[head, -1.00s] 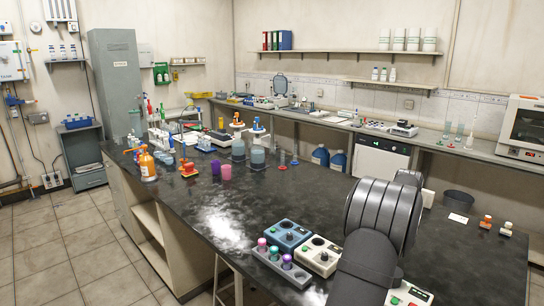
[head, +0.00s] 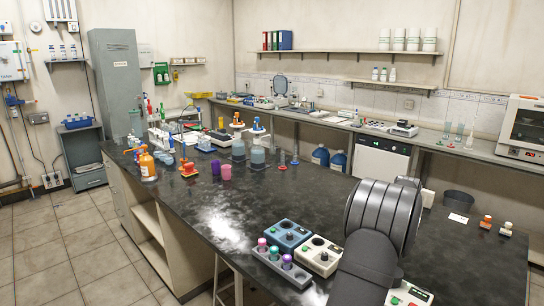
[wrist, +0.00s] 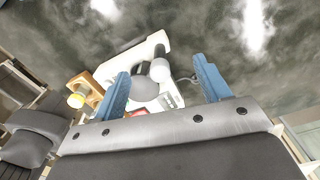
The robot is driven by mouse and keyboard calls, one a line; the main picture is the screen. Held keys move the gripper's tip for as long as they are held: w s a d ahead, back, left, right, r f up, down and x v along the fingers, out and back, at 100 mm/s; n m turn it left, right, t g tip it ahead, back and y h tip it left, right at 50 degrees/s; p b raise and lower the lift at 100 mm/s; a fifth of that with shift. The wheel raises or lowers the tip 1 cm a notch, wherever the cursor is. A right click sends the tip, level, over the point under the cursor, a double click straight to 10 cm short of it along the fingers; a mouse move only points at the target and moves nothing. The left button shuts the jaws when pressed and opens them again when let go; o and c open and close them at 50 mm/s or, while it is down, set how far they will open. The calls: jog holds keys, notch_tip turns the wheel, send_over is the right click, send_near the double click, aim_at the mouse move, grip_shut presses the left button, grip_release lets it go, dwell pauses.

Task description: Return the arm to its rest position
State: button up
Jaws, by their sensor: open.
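My arm's dark links stand in the right foreground of the head view, over the near part of the black bench (head: 225,225). My gripper cannot be made out there. In the wrist view my gripper (wrist: 161,66) shows two blue fingers spread apart, with nothing held between them. Beyond the fingers is a white device (wrist: 152,52) with rounded grey and white knobs.
A blue box (head: 287,234), a white box (head: 319,256) and a grey rack of coloured-capped vials (head: 282,268) sit left of my arm. Purple cups (head: 226,172), an orange bottle (head: 147,165) and beakers (head: 257,157) stand farther back. The bench's left middle is clear.

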jog(key=n, duration=0.3)
jog(key=shift+n, duration=0.4)
jog(key=n, duration=0.4)
jog(key=m, duration=0.3)
jog(key=shift+m, duration=0.4)
jog(key=m, duration=0.4)
jog(key=shift+m, duration=0.3)
jog(key=m, duration=0.4)
jog(key=shift+m, duration=2.6)
